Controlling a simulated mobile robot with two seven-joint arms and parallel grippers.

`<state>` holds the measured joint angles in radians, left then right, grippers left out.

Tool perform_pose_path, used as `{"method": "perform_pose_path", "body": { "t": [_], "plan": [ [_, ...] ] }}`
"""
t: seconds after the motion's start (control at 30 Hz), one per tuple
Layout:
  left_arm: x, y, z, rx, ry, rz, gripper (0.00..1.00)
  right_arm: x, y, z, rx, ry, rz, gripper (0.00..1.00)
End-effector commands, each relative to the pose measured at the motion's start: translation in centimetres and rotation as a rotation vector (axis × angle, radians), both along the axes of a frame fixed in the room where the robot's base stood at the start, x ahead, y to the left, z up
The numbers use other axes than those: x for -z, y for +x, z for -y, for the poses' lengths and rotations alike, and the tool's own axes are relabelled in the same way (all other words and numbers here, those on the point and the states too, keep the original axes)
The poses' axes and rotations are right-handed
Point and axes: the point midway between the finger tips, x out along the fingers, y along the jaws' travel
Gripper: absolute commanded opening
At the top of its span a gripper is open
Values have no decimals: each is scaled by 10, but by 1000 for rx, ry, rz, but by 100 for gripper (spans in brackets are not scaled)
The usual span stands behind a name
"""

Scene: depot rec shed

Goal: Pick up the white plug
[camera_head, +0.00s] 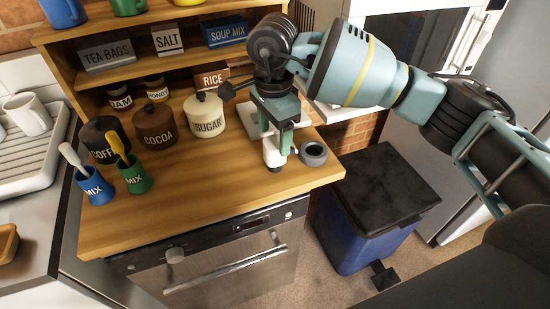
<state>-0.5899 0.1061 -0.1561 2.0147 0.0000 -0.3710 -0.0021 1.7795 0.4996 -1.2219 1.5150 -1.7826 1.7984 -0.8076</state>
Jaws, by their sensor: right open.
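My right gripper (277,138) reaches down from the upper right over the right end of the wooden counter. Its teal and dark fingers are open. A small white object with a dark lower end (271,153), which looks like the white plug, shows low at the fingers, just above or on the counter. The fingers partly hide it, and I cannot tell whether they touch it. A grey ring-shaped piece (313,153) lies on the counter just right of the gripper. My left gripper is not in view.
Coffee (103,140), cocoa (154,127) and sugar (206,115) canisters stand left of the gripper. Blue (94,187) and green (136,178) mix cups stand at the front left. The counter's front middle is clear. A blue bin (352,236) stands on the floor at right.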

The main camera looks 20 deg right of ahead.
Motion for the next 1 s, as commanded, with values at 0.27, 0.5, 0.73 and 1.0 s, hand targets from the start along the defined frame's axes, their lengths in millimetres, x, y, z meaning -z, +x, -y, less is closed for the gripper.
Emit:
{"method": "perform_pose_path", "body": {
  "t": [0.27, 0.5, 0.73, 1.0],
  "plan": [
    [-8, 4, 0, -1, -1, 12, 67, 27, -8, 1, -1, 0, -1, 68],
    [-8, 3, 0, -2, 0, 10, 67, 50, -8, 0, 0, 1, 1, 68],
    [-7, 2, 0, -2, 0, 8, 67, 51, -8, 0, -1, 1, 1, 68],
    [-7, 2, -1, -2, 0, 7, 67, 51, -8, 0, -1, 1, 1, 32]
  ]
}}
